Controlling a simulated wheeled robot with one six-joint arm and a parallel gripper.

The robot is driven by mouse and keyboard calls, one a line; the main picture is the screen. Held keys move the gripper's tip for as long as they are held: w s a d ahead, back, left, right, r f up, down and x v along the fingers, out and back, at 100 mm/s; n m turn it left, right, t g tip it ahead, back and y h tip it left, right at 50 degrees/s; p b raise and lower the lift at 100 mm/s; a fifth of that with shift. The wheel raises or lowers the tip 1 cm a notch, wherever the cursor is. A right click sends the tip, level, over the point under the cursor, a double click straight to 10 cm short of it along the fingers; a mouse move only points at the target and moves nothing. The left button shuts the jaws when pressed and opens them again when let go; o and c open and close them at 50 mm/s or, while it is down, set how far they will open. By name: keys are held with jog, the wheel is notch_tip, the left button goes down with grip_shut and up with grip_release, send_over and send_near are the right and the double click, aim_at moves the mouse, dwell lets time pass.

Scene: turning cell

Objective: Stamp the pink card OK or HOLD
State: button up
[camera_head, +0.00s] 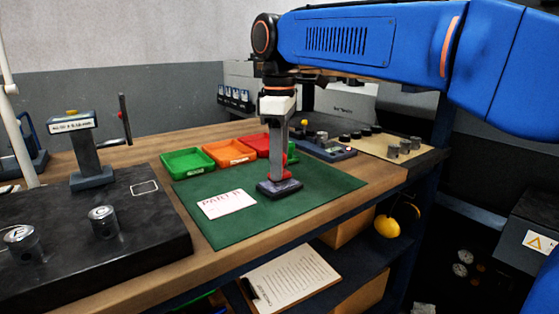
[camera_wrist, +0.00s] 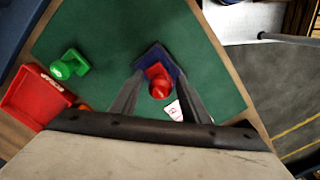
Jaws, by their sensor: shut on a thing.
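The pink card (camera_head: 226,203), lettered "PART", lies flat on the green mat (camera_head: 230,229). A corner of the card shows in the wrist view (camera_wrist: 174,111), partly hidden by a finger. My gripper (camera_head: 279,172) points straight down and is shut on the red stamp (camera_wrist: 160,86), which sits between the fingers. The stamp is over the dark blue ink pad (camera_head: 280,190), right of the card; I cannot tell whether it touches the pad. The pad also shows in the wrist view (camera_wrist: 153,54). A green stamp (camera_wrist: 66,66) stands apart on the mat.
Green (camera_head: 187,163), orange (camera_head: 229,152) and red (camera_head: 255,145) trays line the mat's back edge. A dark plate (camera_head: 130,233) with metal cylinders and a gauge stand (camera_head: 89,160) is at left. The mat in front of the card is clear.

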jog(key=shift+f, duration=0.6)
dwell(1.6)
jog(key=shift+r, duration=0.1)
jog(key=shift+r, duration=3.5)
